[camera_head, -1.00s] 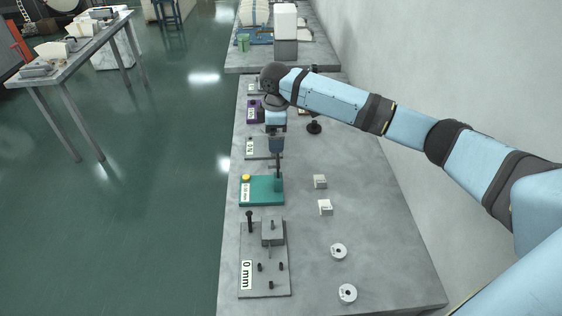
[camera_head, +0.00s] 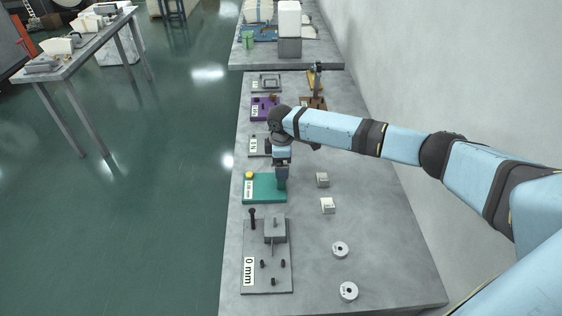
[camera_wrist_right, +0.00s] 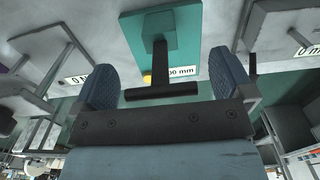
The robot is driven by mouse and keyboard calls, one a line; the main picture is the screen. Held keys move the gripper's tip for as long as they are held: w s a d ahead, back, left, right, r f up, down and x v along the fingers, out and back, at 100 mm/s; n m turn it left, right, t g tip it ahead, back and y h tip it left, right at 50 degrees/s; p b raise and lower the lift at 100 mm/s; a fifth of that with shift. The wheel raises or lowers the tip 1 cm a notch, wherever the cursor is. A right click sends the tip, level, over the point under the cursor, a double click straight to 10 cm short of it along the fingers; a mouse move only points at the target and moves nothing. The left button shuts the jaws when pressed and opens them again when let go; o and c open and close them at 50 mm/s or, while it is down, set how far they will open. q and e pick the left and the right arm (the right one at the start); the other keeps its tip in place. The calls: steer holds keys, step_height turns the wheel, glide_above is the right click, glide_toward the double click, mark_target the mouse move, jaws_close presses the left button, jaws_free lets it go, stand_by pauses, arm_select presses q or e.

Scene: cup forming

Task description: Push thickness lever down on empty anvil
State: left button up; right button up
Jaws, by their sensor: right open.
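A teal gauge base (camera_head: 262,195) stands on the bench with a yellow knob (camera_head: 249,176) at its far left corner. My right gripper (camera_head: 281,184) is low over its right end and hides the lever there. In the right wrist view, the teal base (camera_wrist_right: 188,38) shows a partly readable mm label. A dark T-shaped lever (camera_wrist_right: 161,93) rises from it. Its crossbar lies between the two blue finger pads of my right gripper (camera_wrist_right: 166,82), with gaps on both sides. The gripper is open. I cannot tell whether it touches the lever. My left gripper is out of view.
A grey 0 mm fixture (camera_head: 280,280) with pegs stands nearer. A purple fixture (camera_head: 263,108) and a brown stand (camera_head: 312,102) are farther back. A wall bounds the right side.

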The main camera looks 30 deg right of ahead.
steer(key=shift+f, duration=0.1)
steer(key=c, duration=1.2)
steer(key=shift+w+a+r+g+h+p, duration=0.25)
steer(key=shift+a+h+p, duration=0.25)
steer(key=shift+p, duration=0.35)
steer(key=shift+c, duration=0.2)
steer(key=shift+w+a+f+g+h+p, duration=0.15)
steer(key=shift+a+g+h+p, duration=0.1)
steer(key=shift+h+p, duration=0.2)
steer(key=shift+w+a+f+g+h+p, duration=0.1)
steer(key=shift+a+g+h+p, duration=0.15)
steer(key=shift+h, duration=0.3)
steer(key=shift+w+a+f+g+h, duration=0.1)
steer(key=shift+a+f+g+h, duration=0.2)
steer(key=shift+h, duration=0.3)
steer(key=shift+w+a+f+g+h, duration=0.15)
steer(key=shift+a+g+h, duration=0.1)
steer(key=shift+h, duration=0.25)
steer(key=shift+w+a+f+g+h, duration=0.1)
steer(key=shift+a+g+h, duration=0.1)
steer(key=shift+h, duration=0.3)
